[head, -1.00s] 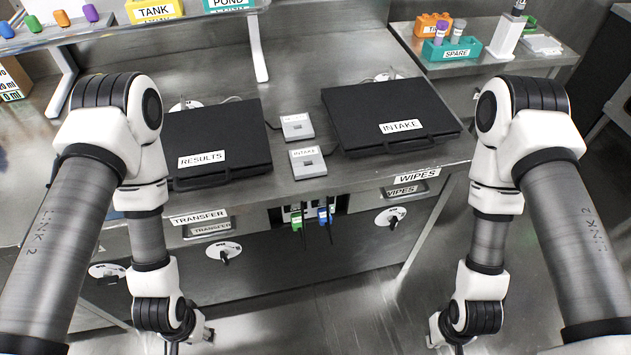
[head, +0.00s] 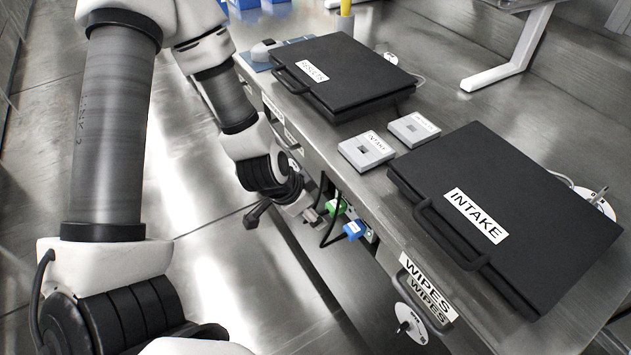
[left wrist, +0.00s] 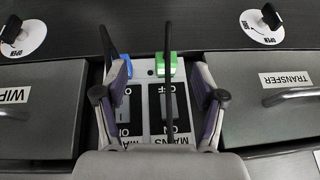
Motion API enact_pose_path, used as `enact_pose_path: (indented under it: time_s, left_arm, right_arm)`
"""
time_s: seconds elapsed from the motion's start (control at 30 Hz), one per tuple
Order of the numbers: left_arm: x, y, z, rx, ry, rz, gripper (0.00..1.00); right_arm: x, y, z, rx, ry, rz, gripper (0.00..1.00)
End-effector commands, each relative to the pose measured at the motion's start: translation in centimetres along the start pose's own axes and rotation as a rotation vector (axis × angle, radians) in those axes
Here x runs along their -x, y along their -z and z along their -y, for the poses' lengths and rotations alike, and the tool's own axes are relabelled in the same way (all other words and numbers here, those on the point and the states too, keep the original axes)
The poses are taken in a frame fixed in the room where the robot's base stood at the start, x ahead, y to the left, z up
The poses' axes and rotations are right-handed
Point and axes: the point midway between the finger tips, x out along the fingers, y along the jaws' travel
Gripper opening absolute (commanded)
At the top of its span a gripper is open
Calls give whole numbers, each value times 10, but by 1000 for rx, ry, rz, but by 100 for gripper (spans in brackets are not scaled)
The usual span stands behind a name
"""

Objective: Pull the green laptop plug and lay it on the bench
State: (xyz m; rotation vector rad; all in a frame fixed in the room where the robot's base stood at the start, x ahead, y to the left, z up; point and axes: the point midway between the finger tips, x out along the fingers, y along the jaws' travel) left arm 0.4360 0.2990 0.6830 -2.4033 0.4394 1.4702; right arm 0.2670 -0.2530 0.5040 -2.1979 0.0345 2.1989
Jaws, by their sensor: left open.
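The green plug (head: 338,206) sits in a socket panel on the front of the bench, beside the blue plug (head: 353,230). In the left wrist view the green plug (left wrist: 166,64) shows beyond the fingers, nearer the right finger, and the blue plug (left wrist: 129,69) is to its left. A dark cable runs at the green plug. My left gripper (left wrist: 162,88) is open and empty, its fingers spread in front of the panel. In the head view my left gripper (head: 314,212) is close to the green plug. Contact cannot be told. My right gripper is out of view.
In the wrist view, black switches (left wrist: 168,107) adjoin the plugs, and TRANSFER (left wrist: 270,105) and WIPES (left wrist: 40,110) drawers flank the panel.

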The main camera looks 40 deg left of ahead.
Motion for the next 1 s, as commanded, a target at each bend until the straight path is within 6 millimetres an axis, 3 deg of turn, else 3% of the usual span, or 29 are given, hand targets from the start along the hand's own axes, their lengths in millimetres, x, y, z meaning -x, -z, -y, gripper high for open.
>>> enact_pose_path:
  time_s: [0.03,0.2,0.5,0.67,0.9,0.93,1.0]
  left_arm:
    - [-10,5,4,-35,1,-53,70]
    - [-5,20,10,-117,0,-110,70]
    - [-58,24,9,-121,1,-106,70]
    - [-71,28,9,-117,-1,-107,70]
    - [-71,30,9,-116,-1,-107,70]
    - [-71,30,9,-116,-1,-107,66]
    - [-71,29,9,-116,-1,-107,41]
  right_arm:
    - [-26,0,0,0,0,-1,0]
    - [-37,1,0,0,0,-3,0]
    - [-77,1,-1,-1,0,-2,0]
    - [-85,1,-1,-1,0,-2,0]
    - [-83,1,-1,-1,0,-2,0]
    - [-83,1,-1,-1,0,-3,0]
    - [-83,1,-1,-1,0,-3,0]
